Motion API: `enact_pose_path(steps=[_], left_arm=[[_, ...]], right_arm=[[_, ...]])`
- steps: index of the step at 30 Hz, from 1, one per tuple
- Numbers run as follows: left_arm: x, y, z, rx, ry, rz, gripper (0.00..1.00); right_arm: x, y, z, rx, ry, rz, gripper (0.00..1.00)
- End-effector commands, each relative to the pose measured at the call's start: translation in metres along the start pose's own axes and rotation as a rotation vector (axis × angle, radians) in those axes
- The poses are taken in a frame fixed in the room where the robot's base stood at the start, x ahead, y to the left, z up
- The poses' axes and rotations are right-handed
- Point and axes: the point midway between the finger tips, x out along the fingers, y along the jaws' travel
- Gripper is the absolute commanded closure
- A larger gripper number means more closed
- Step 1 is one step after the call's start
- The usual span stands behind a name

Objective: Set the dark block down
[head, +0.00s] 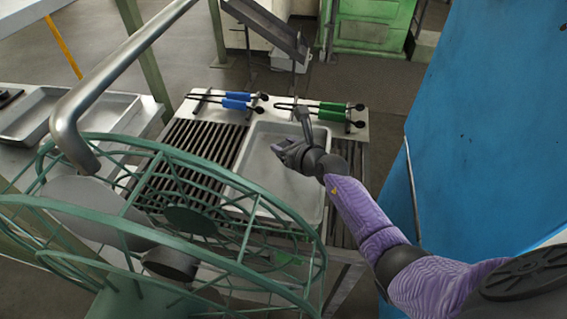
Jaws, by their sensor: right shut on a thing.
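My right gripper (284,149) is over the shallow grey metal tray (307,206), near its far part. It is shut on a small dark piece, which I take to be the dark block; its outline is hard to tell from the dark grey fingers. A thin grey part stands up beside the gripper. I cannot tell whether the piece touches the tray floor. The visible tray floor is otherwise bare. My left gripper is out of view.
A large green spoked wheel (190,219) and a thick grey bar (115,75) stand in front at left. Dark slats (205,143) flank the tray. A blue panel (490,120) rises at right.

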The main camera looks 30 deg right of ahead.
Motion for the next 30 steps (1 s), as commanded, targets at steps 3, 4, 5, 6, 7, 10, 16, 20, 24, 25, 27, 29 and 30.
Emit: enact_pose_path(steps=[3,4,5,6,7,10,16,20,24,25,27,29,30], left_arm=[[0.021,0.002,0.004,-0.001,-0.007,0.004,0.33],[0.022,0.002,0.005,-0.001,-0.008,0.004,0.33],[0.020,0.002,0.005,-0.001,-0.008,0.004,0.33],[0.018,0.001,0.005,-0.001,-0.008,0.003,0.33],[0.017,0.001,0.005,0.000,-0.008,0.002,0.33],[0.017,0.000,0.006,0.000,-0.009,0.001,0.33],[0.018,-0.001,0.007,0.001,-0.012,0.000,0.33],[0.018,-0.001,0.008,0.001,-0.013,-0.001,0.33],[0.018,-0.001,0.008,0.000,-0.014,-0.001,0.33],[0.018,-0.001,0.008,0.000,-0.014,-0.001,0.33],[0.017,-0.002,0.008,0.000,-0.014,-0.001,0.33],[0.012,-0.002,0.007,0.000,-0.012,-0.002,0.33],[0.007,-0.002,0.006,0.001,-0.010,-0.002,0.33]], right_arm=[[0.011,0.000,-0.025,0.000,0.000,0.000,1.00],[0.011,0.000,-0.026,-0.001,-0.001,0.000,1.00],[0.011,0.000,-0.024,-0.001,-0.002,0.000,1.00],[0.010,0.000,-0.022,-0.001,-0.003,0.000,1.00],[0.009,0.000,-0.021,-0.001,-0.003,0.000,1.00],[0.009,0.000,-0.021,-0.001,-0.003,0.000,1.00],[0.010,0.000,-0.024,-0.001,-0.001,0.000,0.34],[0.010,0.000,-0.024,0.000,-0.001,0.000,0.18],[0.010,0.000,-0.024,0.000,-0.001,0.000,0.18],[0.010,0.000,-0.024,0.000,-0.001,0.000,0.18],[0.009,0.000,-0.022,0.000,-0.002,0.000,0.18],[0.005,0.000,-0.019,0.000,-0.001,0.000,0.18],[-0.002,0.000,-0.018,0.000,-0.001,0.000,0.18]])
